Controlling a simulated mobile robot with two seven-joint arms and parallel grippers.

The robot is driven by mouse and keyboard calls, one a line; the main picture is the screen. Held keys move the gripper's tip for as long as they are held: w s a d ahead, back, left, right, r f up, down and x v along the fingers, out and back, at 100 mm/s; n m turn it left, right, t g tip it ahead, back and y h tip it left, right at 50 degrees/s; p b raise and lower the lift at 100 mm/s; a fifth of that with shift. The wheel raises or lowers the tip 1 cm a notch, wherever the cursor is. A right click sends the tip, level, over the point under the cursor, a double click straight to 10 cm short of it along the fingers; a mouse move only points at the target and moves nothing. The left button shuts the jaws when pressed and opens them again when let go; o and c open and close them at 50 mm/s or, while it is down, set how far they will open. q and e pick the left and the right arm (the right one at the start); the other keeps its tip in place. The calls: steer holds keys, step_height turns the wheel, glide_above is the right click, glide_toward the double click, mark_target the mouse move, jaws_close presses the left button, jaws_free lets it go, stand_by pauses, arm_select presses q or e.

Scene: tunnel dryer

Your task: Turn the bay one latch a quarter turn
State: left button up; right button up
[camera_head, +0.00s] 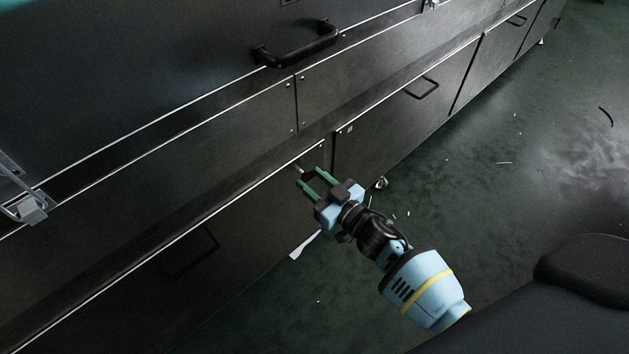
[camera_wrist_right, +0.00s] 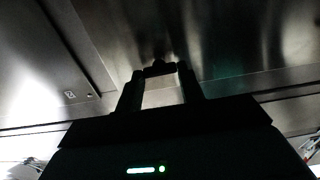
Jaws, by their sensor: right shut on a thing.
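The latch (camera_head: 299,169) is a small piece on the dark lower panel, near its upper right corner. It also shows as a small dark knob (camera_wrist_right: 160,65) between the fingertips in the right wrist view. My right gripper (camera_head: 308,175), with green fingers, reaches the panel from the lower right and is shut on the latch. The fingers hide part of it, and its turn angle is too dark to tell. My left gripper is in neither view.
The lower panel has a dark handle (camera_head: 190,251); the panel to its right has another handle (camera_head: 421,88). A larger black handle (camera_head: 297,45) sticks out above. A metal clasp (camera_head: 31,209) is at the left. The green floor (camera_head: 510,190) is mostly clear, with small scraps.

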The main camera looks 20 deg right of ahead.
steer(key=shift+n, duration=0.3)
steer(key=n, duration=0.3)
steer(key=shift+n, duration=0.4)
steer(key=n, duration=0.4)
steer(key=shift+a+f+n, duration=0.1)
steer(key=shift+n, duration=0.2)
steer(key=n, duration=0.5)
steer(key=shift+f+b, duration=0.1)
steer(key=shift+b, duration=0.3)
steer(key=shift+n+b, duration=0.3)
steer(key=shift+n, duration=1.5)
steer(key=o, duration=1)
